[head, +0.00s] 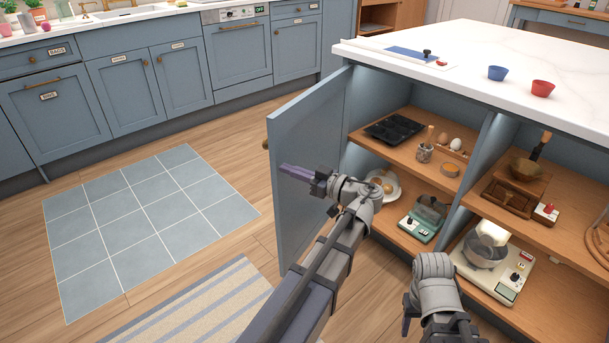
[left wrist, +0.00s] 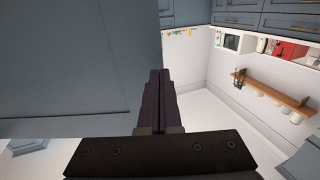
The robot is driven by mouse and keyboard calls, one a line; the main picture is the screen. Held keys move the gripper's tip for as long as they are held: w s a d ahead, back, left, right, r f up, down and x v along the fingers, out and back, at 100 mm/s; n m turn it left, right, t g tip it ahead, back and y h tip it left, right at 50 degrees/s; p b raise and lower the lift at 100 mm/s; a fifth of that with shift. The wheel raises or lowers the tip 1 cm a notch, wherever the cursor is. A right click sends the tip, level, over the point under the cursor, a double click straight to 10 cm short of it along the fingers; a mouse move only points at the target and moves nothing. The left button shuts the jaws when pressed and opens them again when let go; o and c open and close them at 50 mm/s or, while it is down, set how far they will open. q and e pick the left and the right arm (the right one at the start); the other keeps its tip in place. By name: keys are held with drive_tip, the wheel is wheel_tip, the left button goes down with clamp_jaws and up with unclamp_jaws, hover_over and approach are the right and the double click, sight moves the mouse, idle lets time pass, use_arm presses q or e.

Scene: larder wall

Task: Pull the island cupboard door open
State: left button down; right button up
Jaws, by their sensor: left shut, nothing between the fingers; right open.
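The island cupboard door (head: 305,145) is blue-grey and stands swung wide open to the left of the cupboard. Its brass knob (head: 265,144) shows at its outer left edge. My left gripper (head: 284,168) is shut and empty, in front of the door's inner face. In the left wrist view the closed dark fingers (left wrist: 160,85) reach up beside a large blue-grey panel (left wrist: 65,65), which seems to be the door; I cannot tell whether they touch. My right gripper (head: 407,312) is low, in front of the cupboard, open and partly hidden by its own wrist.
Red (head: 542,89) and blue (head: 497,73) cups stand on the white worktop.

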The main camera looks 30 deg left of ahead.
use_arm(q)
drive_tip(key=shift+a, duration=0.55)
